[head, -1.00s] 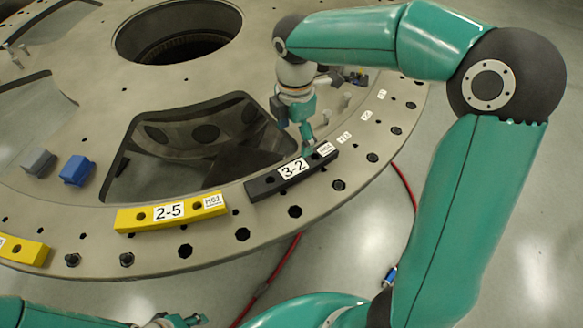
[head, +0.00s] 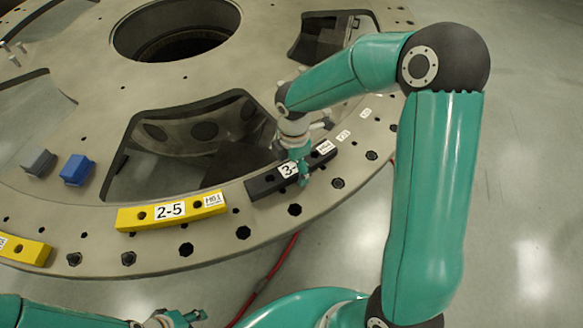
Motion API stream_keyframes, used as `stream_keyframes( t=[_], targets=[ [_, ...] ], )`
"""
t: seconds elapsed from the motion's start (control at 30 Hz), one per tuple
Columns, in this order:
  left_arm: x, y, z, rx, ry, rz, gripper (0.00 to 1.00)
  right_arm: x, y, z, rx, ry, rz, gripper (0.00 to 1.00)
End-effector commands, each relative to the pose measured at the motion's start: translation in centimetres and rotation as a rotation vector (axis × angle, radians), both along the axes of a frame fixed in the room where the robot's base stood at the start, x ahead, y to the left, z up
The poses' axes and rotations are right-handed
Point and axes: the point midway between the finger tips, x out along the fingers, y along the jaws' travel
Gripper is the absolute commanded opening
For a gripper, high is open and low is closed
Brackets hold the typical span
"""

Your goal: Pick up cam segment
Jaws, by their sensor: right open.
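A black cam segment (head: 265,185) with a white label, partly covered, lies on the rim of the turret plate (head: 210,252). My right gripper (head: 302,178) points down at the middle of this segment and covers part of its label. It is open; whether its fingers straddle or touch the segment I cannot tell. A yellow cam segment (head: 188,209) labelled 2-5 lies to the left of the black one. Another yellow segment (head: 22,250) is cut off by the left edge. My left gripper (head: 188,317) is low in the picture, apart from the segments, its fingers too small to judge.
A blue block (head: 77,170) and a grey block (head: 39,163) stand on the plate at the left. The plate has large openings and a row of bolt holes along its rim. A red cable (head: 272,280) runs on the floor beside the plate.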

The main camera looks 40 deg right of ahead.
Motion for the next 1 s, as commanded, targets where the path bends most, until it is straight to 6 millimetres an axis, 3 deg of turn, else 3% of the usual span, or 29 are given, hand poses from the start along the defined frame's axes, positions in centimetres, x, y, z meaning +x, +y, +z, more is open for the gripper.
stream_keyframes(
  t=[0.2,0.67,1.0],
  targets=[
    [-0.01,0.00,-0.01,0.000,0.000,0.000,0.40,-0.01,-0.01,-0.07,0.000,0.000,0.000,0.81],
    [-0.01,-0.01,-0.01,0.000,0.000,0.000,0.40,0.01,0.01,-0.02,0.000,0.000,0.000,0.04],
    [-0.01,-0.01,-0.01,0.000,0.000,0.000,0.40,0.09,0.02,0.26,-0.001,-0.002,0.001,0.02]
  ],
)
